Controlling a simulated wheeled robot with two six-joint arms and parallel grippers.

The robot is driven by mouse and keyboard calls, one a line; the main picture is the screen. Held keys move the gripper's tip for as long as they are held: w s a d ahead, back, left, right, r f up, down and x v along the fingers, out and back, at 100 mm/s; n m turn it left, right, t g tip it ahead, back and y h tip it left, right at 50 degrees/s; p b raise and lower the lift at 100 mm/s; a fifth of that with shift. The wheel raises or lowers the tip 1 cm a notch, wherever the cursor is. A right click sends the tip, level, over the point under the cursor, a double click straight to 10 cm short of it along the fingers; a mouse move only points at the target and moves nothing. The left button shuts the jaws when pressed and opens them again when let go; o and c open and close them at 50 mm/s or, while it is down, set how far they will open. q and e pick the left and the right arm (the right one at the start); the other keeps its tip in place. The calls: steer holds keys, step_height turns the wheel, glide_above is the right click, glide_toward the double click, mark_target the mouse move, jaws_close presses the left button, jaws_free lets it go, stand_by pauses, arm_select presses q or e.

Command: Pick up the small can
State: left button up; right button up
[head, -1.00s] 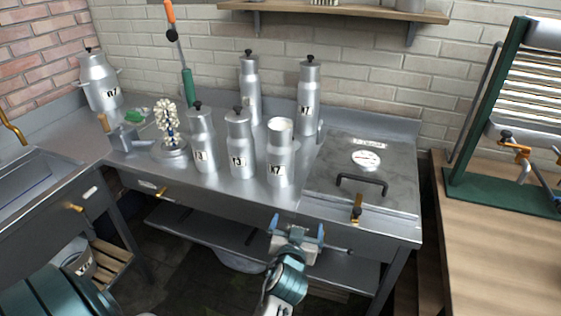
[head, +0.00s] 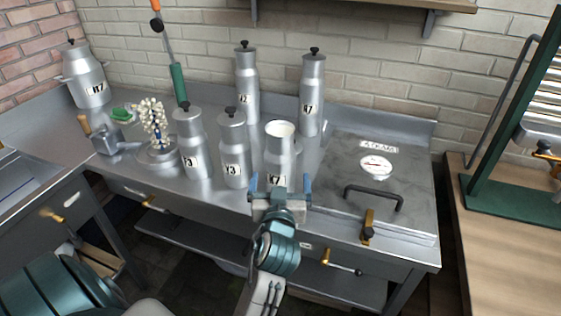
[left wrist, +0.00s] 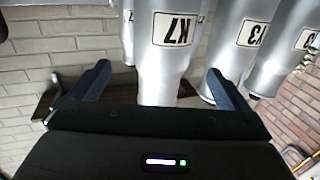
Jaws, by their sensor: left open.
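Several silver metal cans stand upright on the steel counter. In the left wrist view the K7 can (left wrist: 165,60) shows upside down between the open fingers of the gripper (left wrist: 158,72). I cannot tell whether the fingertips flank it. My right gripper is not seen.
Two taller lidded cans, one (head: 246,85) and another (head: 312,95), stand behind. A wide can (head: 85,80) is at the back left. A whisk-like stand (head: 155,130) is left of the front row. A lid with a black handle (head: 372,195) lies to the right.

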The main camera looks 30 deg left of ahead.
mark_target(280, 168)
arm_select(q)
steer(key=shift+w+a+r, duration=0.25)
steer(key=shift+w+a, duration=0.05)
steer(key=shift+w, duration=0.15)
steer(key=shift+p+x, duration=0.4)
steer(key=shift+x, duration=1.1)
steer(key=p+x, duration=0.1)
steer(key=x, duration=0.3)
steer(key=shift+s+a+r+p, duration=0.1)
steer(key=shift+r+p, duration=0.05)
steer(key=shift+p, duration=0.25)
steer(key=shift+w+a, duration=0.3)
steer(key=shift+w, duration=0.2)
steer(key=c, duration=1.2)
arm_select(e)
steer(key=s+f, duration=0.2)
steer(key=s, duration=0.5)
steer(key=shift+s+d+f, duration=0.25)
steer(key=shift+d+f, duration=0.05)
arm_select(q)
steer(key=shift+o, duration=0.2)
